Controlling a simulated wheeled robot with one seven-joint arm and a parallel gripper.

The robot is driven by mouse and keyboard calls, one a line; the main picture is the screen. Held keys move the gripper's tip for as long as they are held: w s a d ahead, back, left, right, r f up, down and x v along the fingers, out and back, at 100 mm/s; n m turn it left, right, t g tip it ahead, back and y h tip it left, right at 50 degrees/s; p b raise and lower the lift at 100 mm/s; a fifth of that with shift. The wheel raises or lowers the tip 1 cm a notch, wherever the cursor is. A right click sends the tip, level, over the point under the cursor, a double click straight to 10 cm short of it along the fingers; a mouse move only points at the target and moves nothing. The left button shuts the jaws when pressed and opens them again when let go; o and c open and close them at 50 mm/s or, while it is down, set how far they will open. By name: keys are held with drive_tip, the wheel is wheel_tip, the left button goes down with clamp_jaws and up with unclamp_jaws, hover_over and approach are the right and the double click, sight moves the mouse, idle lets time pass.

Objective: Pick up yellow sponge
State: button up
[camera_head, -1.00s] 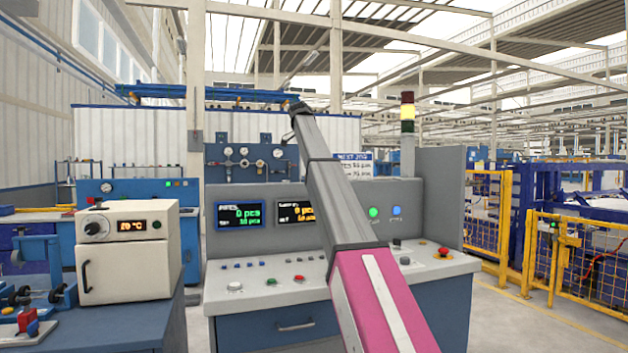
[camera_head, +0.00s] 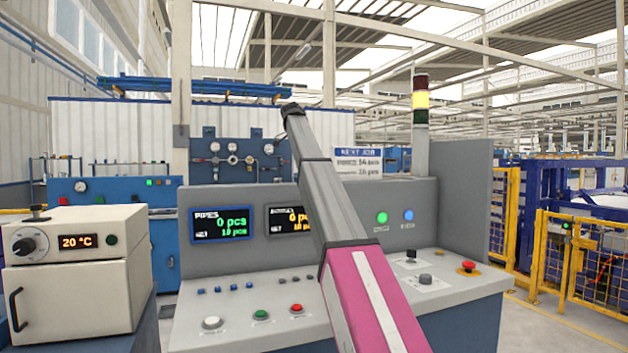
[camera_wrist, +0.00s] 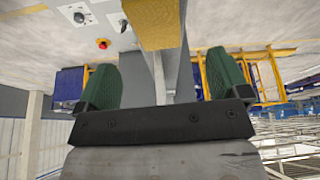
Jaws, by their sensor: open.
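In the wrist view a mustard-yellow block (camera_wrist: 155,22) with a rough, worn surface shows at the top middle, cut off by the picture edge. I cannot tell for sure whether it is the yellow sponge. My gripper (camera_wrist: 160,68) is open, its two green fingers wide apart. The yellow block appears beyond the gap between the fingers, and neither finger touches it in the picture. No sponge shows in the head view, and my gripper's fingers cannot be made out there.
A grey control console (camera_head: 330,318) with buttons and screens stands ahead. A white oven (camera_head: 75,275) stands at the left. A signal tower (camera_head: 421,100) rises behind the console. Yellow fencing (camera_head: 580,265) stands at the right, with some open floor before it.

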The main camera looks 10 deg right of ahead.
drive_tip(key=x, duration=0.8)
drive_tip(key=shift+s+f, duration=0.2)
drive_tip(key=shift+f, duration=0.25)
drive_tip(key=shift+f, duration=0.25)
drive_tip(key=c, duration=1)
